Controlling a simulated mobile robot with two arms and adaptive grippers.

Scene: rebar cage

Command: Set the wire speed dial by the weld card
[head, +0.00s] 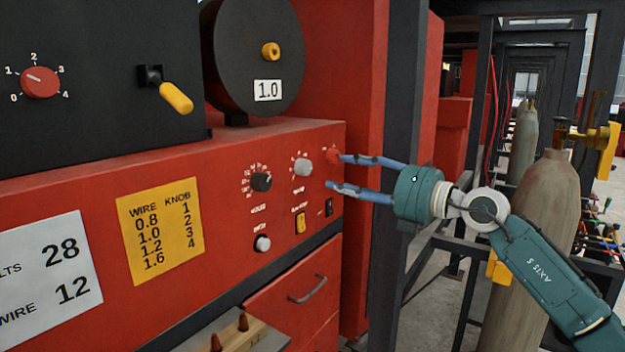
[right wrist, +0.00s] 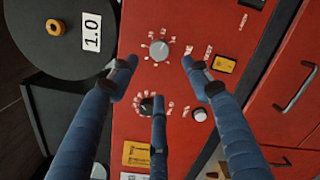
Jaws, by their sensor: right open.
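The white weld card (head: 45,275) at the lower left reads 28 for volts and 12 for wire. On the red welder front are a grey dial (head: 303,167) and a black dial (head: 261,182), each ringed by small numbers. Their labels are too small to read, so I cannot tell which is wire speed. My right gripper (head: 338,172) is open and empty, its fingers pointing at the panel right of the grey dial. In the right wrist view the grey dial (right wrist: 159,50) shows between the two upper fingertips, and the black dial (right wrist: 148,106) is partly behind the third finger.
A yellow card (head: 160,231) lists wire against knob. Above are a red 0–4 knob (head: 40,82), a yellow-handled lever (head: 175,97) and a spool (head: 258,55) marked 1.0. A yellow switch (head: 300,222) sits below the grey dial. A dark post (head: 400,120) stands beside my right gripper.

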